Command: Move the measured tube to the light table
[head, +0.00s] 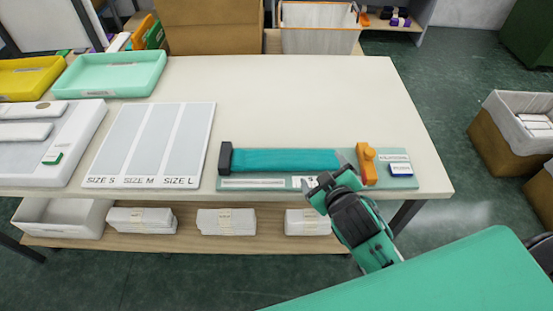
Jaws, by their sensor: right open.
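The measured tube (282,160), a flat teal strip, lies on a green measuring board (235,174) at the table's front. Its left end meets a black stop (225,158); its right end is near an orange slider (367,164). My right gripper (330,183) is open and empty at the tube's right end, over the board's front edge. I cannot tell if it touches the tube. A white slab with a pale panel, which looks like the light table (85,145), is at the left, cut by the picture edge. My left gripper is not in view.
A mat marked SIZE S, SIZE M, SIZE L (148,135) lies between the slab and the board. Green (110,73) and yellow (30,78) trays stand at the back left. The table's back middle and right are clear. White bundles (226,221) lie on the shelf below.

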